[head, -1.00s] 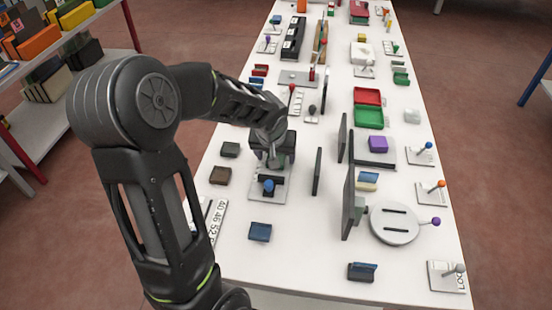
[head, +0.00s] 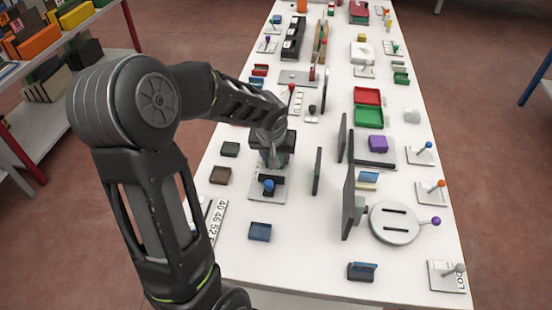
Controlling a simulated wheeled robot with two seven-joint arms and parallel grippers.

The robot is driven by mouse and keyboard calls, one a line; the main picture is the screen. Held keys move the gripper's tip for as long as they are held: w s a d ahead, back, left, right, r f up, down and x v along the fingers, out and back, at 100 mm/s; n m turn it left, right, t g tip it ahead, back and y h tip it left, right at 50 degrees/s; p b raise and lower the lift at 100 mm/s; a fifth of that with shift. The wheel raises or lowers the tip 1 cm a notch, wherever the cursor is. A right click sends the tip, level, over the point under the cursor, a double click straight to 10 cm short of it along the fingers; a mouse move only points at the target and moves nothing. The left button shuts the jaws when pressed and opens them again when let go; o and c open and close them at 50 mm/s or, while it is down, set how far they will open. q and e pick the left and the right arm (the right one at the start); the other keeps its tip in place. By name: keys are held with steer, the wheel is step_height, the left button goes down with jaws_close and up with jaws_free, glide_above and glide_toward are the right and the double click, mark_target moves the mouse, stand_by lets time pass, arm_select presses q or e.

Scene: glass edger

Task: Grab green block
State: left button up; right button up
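My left gripper (head: 271,158) points down over a small grey fixture (head: 257,194) with a blue knob (head: 268,186). A small dark green patch (head: 285,159) shows at its fingers, mostly hidden. I cannot tell whether this is a block or whether it is gripped. The finger gap is hidden by the wrist and gripper body. A green block (head: 401,78) lies near the right edge of the table, farther back and away from the gripper. My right gripper is not in view.
Upright dark panels (head: 348,200) stand right of the gripper. Shelves (head: 90,75) stand at the left.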

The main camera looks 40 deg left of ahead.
arm_select(q)
jaws_close()
steer(key=shift+r, duration=0.1)
step_height(320, 180, up, 10)
steer(key=shift+b, duration=0.35)
stand_by(0.5)
